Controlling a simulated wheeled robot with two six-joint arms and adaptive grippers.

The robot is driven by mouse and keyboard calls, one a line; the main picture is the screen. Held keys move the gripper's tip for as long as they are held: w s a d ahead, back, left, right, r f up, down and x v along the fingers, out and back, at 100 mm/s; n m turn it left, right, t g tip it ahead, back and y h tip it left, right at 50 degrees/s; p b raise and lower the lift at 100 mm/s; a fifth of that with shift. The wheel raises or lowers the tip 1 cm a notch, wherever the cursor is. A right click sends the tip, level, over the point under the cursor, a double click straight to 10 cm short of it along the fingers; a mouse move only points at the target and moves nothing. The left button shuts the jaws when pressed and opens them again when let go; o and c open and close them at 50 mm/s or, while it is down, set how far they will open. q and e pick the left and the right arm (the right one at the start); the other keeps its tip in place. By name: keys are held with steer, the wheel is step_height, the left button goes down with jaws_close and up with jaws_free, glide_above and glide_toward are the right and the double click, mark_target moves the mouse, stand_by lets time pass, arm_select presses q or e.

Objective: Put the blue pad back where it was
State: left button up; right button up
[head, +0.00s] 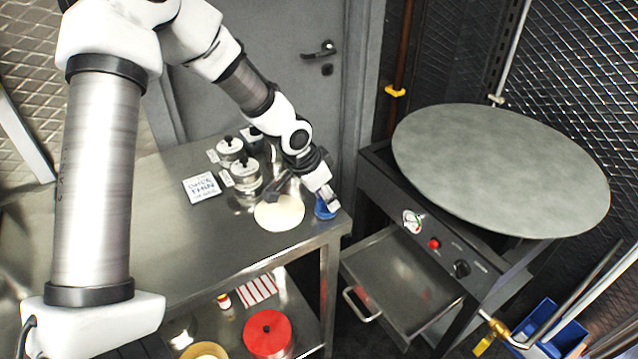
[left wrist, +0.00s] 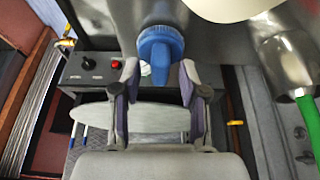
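The blue pad (head: 325,207) stands at the right end of the steel table, beside a pale round flatbread or dough disc (head: 280,212). My left gripper (head: 328,192) is at the pad from above. In the left wrist view the blue pad (left wrist: 160,45) has a wide ribbed head and a narrower part reaching down between the fingertips. My left gripper (left wrist: 160,78) is open there, with a gap visible on both sides of the pad. The gripper partly hides the pad in the head view. My right gripper is not in view.
Lidded steel pots (head: 243,172) and a handwritten card (head: 201,188) stand left of the disc. A big round griddle (head: 500,170) on a cabinet is at right, with an open drawer (head: 400,280). A metal cylinder (left wrist: 285,60) is close at right in the left wrist view.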

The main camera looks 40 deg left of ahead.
arm_select(q)
steer(key=v, duration=1.1)
steer(key=shift+s+r+b, duration=0.2)
steer(key=shift+s+b, duration=0.05)
steer(key=shift+b, duration=0.05)
stand_by(0.5)
